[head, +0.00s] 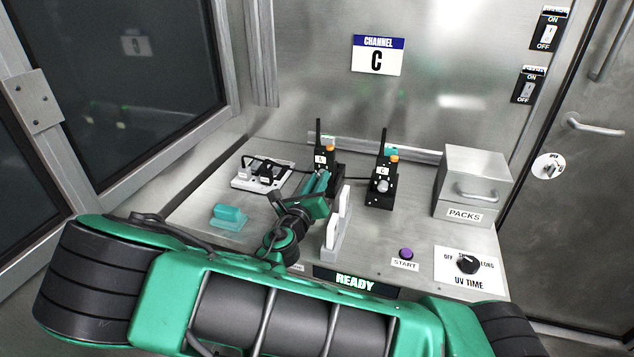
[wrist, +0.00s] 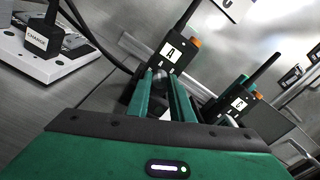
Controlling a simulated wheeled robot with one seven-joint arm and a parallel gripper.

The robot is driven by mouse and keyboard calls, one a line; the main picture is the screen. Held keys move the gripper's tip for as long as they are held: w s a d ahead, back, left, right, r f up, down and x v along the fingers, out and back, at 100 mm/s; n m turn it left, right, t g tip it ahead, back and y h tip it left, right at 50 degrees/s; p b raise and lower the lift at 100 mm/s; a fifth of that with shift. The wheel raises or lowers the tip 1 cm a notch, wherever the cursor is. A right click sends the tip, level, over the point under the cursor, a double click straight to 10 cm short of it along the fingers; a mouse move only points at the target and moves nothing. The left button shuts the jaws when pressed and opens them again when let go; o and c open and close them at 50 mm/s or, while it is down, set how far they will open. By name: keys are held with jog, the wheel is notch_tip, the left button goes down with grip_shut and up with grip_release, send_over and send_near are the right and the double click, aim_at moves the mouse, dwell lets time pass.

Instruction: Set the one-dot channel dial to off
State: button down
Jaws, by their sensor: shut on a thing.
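The left radio (head: 320,160) stands upright at the back of the steel bench, with an orange cap and an antenna. In the wrist view it (wrist: 171,52) bears the letter A. My gripper (head: 322,178) reaches its front; in the wrist view my gripper (wrist: 160,80) has its green fingers shut on a silver dial (wrist: 159,72) low on that radio. The fingers hide most of this dial and its setting. The right radio (head: 379,191), labelled C, has a similar silver dial (head: 382,185) in the open. I cannot make out any dots.
A white charger block (head: 243,184) with dark cables is at the left, a teal block (head: 229,217) before it. A white rack (head: 328,245) stands close right of my arm. A PACKS box (head: 470,185), purple START button (head: 406,253) and UV TIME dial (head: 467,264) are at the right.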

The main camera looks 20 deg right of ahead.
jog(key=n, duration=0.5)
jog(key=shift+w+a+f+n, duration=0.1)
jog(key=shift+a+n, duration=0.05)
jog(key=shift+n, duration=0.15)
jog(key=shift+f+n, duration=0.1)
jog(key=shift+n, duration=2.2)
jog(key=shift+a, duration=0.1)
jog(key=c, duration=1.6)
grip_release()
jog(key=shift+o, duration=0.2)
jog(key=shift+f, duration=0.1)
